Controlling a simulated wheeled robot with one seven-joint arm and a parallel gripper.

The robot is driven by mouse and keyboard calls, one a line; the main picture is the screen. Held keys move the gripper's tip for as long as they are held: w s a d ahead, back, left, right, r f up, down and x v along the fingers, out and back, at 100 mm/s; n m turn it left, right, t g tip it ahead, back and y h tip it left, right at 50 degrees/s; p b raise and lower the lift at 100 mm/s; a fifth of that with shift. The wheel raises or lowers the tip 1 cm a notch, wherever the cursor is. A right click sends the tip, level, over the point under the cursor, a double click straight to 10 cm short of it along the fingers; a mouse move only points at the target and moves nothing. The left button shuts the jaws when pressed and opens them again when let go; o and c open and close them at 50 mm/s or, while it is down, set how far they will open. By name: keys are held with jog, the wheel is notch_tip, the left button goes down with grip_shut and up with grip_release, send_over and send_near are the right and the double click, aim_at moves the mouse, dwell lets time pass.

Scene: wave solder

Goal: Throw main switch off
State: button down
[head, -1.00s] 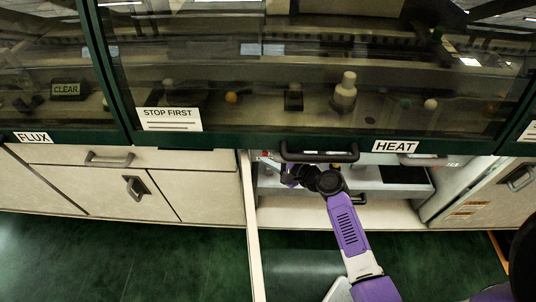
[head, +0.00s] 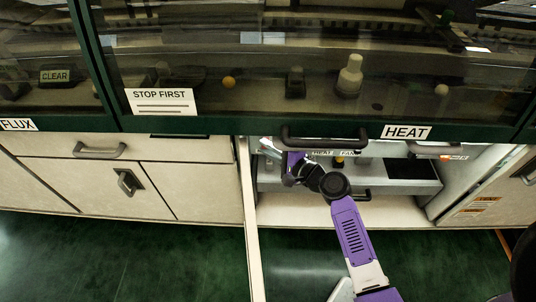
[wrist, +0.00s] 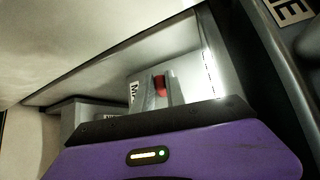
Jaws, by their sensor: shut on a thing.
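The main switch (wrist: 160,84) shows in the wrist view as a red handle on a grey box (wrist: 205,72). A partly covered label starting "MA" is beside it. My gripper (wrist: 161,95) has its two grey fingers on either side of the red handle and is shut on it. The handle's lower part is hidden by the fingers and my purple gripper body. In the head view my arm reaches into the open lower cabinet (head: 400,212) under the green rim. My fingertips and the main switch are hidden there.
A black handle (head: 320,137) on the green rim hangs just above my arm. The open cabinet door (head: 250,220) stands edge-on to the left. A yellow knob (head: 339,160) is inside near a "HEAT FAN" label. Green floor is clear on the left.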

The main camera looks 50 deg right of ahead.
notch_tip(320, 180, down, 4)
jog(key=n+t+b, duration=0.5)
jog(key=b, duration=2.1)
jog(key=shift+w+r+n+b, duration=0.15)
jog(key=shift+n+b, duration=0.25)
jog(key=shift+b, duration=0.7)
jog(key=c, duration=1.4)
grip_release()
jog(key=shift+o, duration=0.2)
